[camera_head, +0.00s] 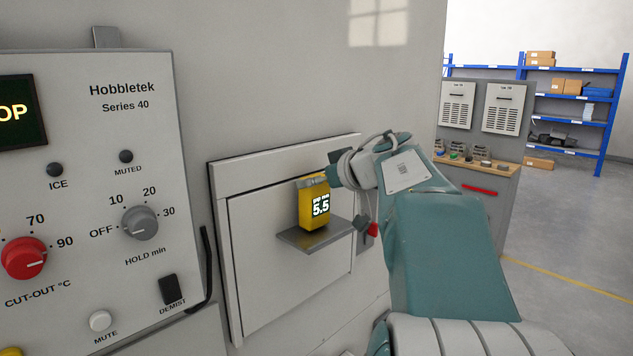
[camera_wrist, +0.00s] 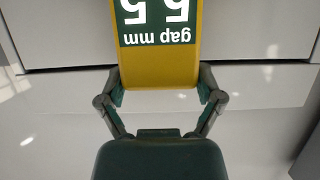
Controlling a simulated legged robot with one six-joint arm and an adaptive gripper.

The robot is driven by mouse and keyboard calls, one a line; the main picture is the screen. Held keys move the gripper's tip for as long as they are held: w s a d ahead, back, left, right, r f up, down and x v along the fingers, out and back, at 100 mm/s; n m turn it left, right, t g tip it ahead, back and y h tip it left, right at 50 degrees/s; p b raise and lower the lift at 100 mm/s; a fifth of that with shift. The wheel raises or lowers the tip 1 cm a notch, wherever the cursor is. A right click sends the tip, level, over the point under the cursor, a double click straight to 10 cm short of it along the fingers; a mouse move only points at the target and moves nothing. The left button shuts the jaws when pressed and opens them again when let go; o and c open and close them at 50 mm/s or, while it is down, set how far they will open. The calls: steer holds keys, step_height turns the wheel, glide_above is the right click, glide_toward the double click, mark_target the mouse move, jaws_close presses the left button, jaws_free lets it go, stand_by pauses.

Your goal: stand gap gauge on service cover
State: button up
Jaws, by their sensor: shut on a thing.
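The gap gauge (camera_head: 304,210) is a yellow block with a dark display reading 5.5. It is upright in the head view, at or just above a small grey ledge (camera_head: 298,238); I cannot tell whether its base touches. The ledge juts from a pale framed panel (camera_head: 255,215), seemingly the service cover. My gripper (camera_head: 318,182) reaches in from the right and is shut on the gauge near its top. In the wrist view the gauge (camera_wrist: 160,72) sits between both fingers (camera_wrist: 160,92), its display upside down. Its far end is cut off there.
A workbench (camera_head: 480,170) and blue shelving (camera_head: 615,110) stand far off at right.

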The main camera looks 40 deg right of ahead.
steer(key=shift+f, duration=0.15)
steer(key=o, duration=1)
steer(key=shift+c, duration=0.2)
steer(key=shift+s, duration=0.2)
steer(key=v, duration=1.1)
steer(key=shift+s+r, duration=0.2)
steer(key=shift+s, duration=0.15)
